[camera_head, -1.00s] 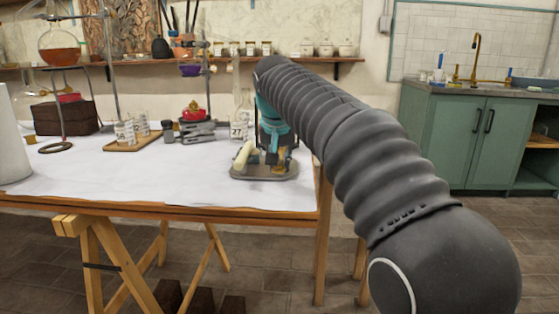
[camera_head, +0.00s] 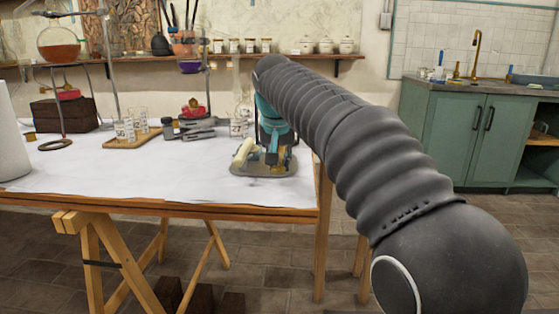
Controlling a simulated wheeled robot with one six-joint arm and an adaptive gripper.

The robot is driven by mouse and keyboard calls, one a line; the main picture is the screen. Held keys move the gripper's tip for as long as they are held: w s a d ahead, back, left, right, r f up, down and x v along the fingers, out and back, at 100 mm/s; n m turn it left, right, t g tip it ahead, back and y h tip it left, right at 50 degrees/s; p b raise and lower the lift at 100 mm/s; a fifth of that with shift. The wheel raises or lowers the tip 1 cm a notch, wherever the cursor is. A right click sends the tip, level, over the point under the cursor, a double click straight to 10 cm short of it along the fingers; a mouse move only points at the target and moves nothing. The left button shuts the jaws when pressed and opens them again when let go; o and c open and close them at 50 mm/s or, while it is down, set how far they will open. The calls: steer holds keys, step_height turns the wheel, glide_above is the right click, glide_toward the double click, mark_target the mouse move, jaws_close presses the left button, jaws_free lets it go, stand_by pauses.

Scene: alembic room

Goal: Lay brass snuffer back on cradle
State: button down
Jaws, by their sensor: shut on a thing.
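My gripper (camera_head: 271,150), dark with teal parts, points down at the right front of the white-covered table. It is shut just above a small grey tray-like base (camera_head: 240,171). A bit of brass (camera_head: 286,163) shows at the gripper's right side, low over the base. It looks like part of the snuffer, but most of it is hidden by the gripper. A cream cylinder, like a candle (camera_head: 243,152), leans at the left of the base. I cannot make out the cradle itself, or whether the brass touches the base.
A wooden tray with glass jars (camera_head: 132,134), a dark balance-like device with a red item (camera_head: 192,121) and a clear glass bottle (camera_head: 239,122) stand behind. A retort stand with an orange flask (camera_head: 59,47) is at left. The white cloth (camera_head: 150,178) is clear in front.

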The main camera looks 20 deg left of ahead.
steer(key=c, duration=1)
jaws_free()
steer(key=v, duration=1.1)
steer(key=s+d, duration=0.2)
steer(key=d, duration=0.9)
steer(key=s+d+f+m+p, duration=0.1)
steer(key=s+d+f, duration=0.15)
steer(key=d, duration=0.35)
steer(key=s+d+f+p, duration=0.1)
steer(key=s+d+f, duration=0.15)
steer(key=d, duration=0.35)
steer(key=shift+m+t+h, duration=0.3)
steer(key=shift+m+h, duration=0.3)
steer(key=shift+m, duration=0.3)
steer(key=s+d+f, duration=0.4)
steer(key=s+f, duration=0.2)
steer(key=s+d+f+p, duration=0.1)
steer(key=s+d+f, duration=0.3)
steer(key=s+f, duration=0.2)
steer(key=s+d+f, duration=0.4)
steer(key=s+f, duration=0.2)
steer(key=shift+s+d+f, duration=0.2)
steer(key=shift+d+f, duration=0.05)
steer(key=shift+f, duration=0.05)
